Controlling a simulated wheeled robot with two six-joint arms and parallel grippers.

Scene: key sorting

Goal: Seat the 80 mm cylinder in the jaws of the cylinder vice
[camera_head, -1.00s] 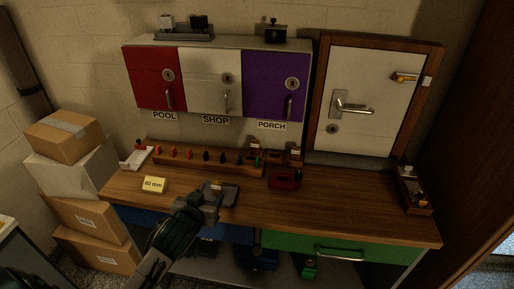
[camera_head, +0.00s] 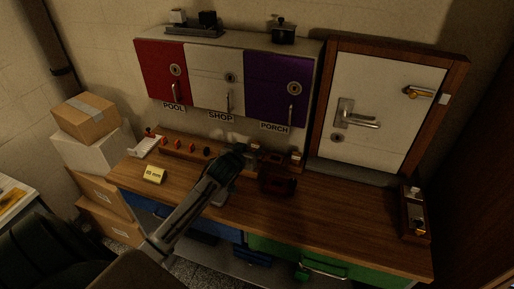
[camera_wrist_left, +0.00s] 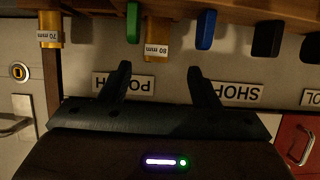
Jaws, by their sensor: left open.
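In the head view my left gripper (camera_head: 240,150) is at the rack along the back of the bench, and my arm hides part of the rack. The cylinder cannot be made out there. My right gripper is not in view.
A yellow 80 mm note (camera_head: 153,175) and a dark red block (camera_head: 278,180) stand on the bench (camera_head: 350,215). The bench's right part is mostly clear.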

